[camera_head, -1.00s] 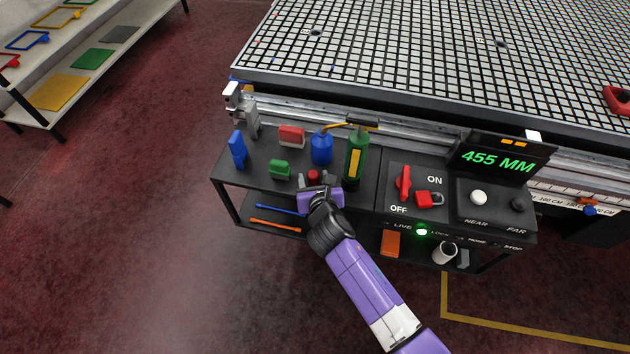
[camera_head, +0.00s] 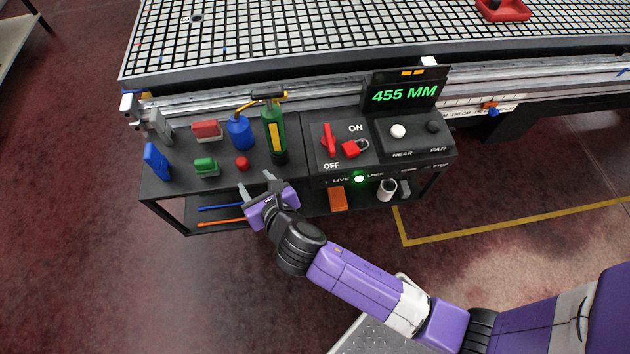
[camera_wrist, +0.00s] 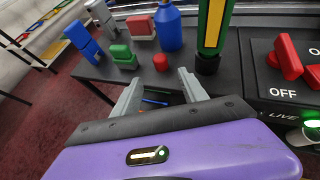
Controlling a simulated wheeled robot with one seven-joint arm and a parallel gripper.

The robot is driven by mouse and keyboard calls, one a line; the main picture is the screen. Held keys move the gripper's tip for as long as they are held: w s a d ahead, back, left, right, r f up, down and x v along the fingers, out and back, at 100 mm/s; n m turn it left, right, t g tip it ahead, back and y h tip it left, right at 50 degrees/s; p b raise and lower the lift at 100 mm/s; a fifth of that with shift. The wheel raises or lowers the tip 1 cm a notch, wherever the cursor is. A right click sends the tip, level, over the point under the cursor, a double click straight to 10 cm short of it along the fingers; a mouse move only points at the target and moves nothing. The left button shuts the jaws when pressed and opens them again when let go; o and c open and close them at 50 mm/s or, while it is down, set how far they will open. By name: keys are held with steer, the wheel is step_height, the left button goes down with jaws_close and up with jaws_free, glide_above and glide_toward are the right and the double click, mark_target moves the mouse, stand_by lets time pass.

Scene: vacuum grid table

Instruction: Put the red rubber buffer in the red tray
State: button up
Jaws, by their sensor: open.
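The red rubber buffer (camera_head: 242,163), a small red cylinder, stands on the black bench top near its front edge. It also shows in the wrist view (camera_wrist: 160,62), just beyond and between my fingertips. My gripper (camera_head: 256,183) is open and empty, its fingers pointing at the buffer from the front, apart from it. The open fingers also show in the wrist view (camera_wrist: 160,83). The red tray (camera_head: 510,13) lies on the white grid table at the top right of the head view, partly cut off by the frame edge.
Around the buffer stand a green block (camera_head: 206,167), a red-and-white block (camera_head: 206,130), a blue bottle (camera_head: 238,133), a green-and-yellow canister (camera_head: 274,135) and a blue piece (camera_head: 157,161). A red switch (camera_head: 328,140) and padlock (camera_head: 355,148) are to the right.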

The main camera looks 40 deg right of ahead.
steer(key=s+r+m+y, duration=0.1)
steer(key=s+m+y, duration=0.2)
steer(key=s+m, duration=1.3)
steer(key=s+d+r+m+t, duration=0.1)
steer(key=s+r+m, duration=0.6)
steer(key=s, duration=0.4)
steer(key=shift+d+m+t+y, duration=0.3)
steer(key=shift+t, duration=0.1)
steer(key=shift+o, duration=0.4)
steer(key=s+d+r+m+t, duration=0.1)
steer(key=s+r+m, duration=0.4)
steer(key=r+m, duration=0.3)
steer(key=shift+s+d+r+m+h, duration=0.15)
steer(key=shift+d+r+m+h, duration=0.2)
steer(key=shift+m, duration=0.45)
